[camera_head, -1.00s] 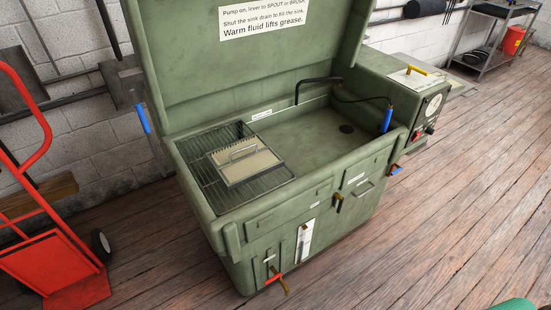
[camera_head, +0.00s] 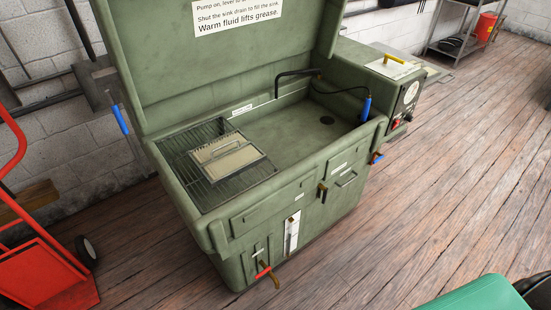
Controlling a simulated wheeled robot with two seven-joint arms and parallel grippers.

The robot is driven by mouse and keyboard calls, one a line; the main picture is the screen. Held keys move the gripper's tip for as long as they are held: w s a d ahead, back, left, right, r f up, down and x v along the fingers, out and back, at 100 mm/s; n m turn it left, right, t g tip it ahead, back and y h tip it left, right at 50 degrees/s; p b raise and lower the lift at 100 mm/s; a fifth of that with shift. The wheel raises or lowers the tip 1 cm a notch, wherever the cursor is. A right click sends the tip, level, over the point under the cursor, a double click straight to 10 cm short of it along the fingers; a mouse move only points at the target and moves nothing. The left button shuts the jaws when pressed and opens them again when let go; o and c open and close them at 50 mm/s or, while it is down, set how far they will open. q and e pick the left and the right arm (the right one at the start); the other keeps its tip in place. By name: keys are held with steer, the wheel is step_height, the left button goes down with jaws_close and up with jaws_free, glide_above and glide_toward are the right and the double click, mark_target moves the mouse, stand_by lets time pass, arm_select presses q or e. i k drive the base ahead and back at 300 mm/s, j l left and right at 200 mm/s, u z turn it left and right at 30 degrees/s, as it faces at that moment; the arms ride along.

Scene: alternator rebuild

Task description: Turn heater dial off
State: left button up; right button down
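A green parts-washer cabinet (camera_head: 300,190) with an open lid stands at the centre. A green control box (camera_head: 375,75) adjoins its right side. The box has a dark front panel with a pale round gauge (camera_head: 411,93) and a small red control (camera_head: 396,124) low on it. I cannot tell which control is the heater dial or how it is set. Neither of my grippers is in view.
A red hand truck (camera_head: 35,265) stands at the left. A green padded surface (camera_head: 480,296) juts in at the lower right. A metal shelf (camera_head: 460,45) with a red bucket (camera_head: 486,27) is at the back right. Wooden floor right of the cabinet is clear.

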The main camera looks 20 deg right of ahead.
mark_target(409, 118)
steer(key=z, duration=1.45)
steer(key=i+l+z, duration=0.65)
steer(key=i+z, duration=0.25)
steer(key=i+l, duration=0.15)
steer(key=i, duration=0.45)
steer(key=i+l, duration=0.15)
steer(key=i, duration=0.4)
steer(key=i+l, duration=0.15)
steer(key=i, duration=0.45)
steer(key=i+l+u, duration=0.1)
steer(key=i+u, duration=0.2)
steer(key=u, duration=0.15)
steer(key=i+l+u, duration=0.2)
steer(key=u, duration=0.25)
steer(key=i+l+u, duration=0.3)
steer(key=u, duration=0.15)
steer(key=i+l+u, duration=0.15)
steer(key=l+u, duration=0.25)
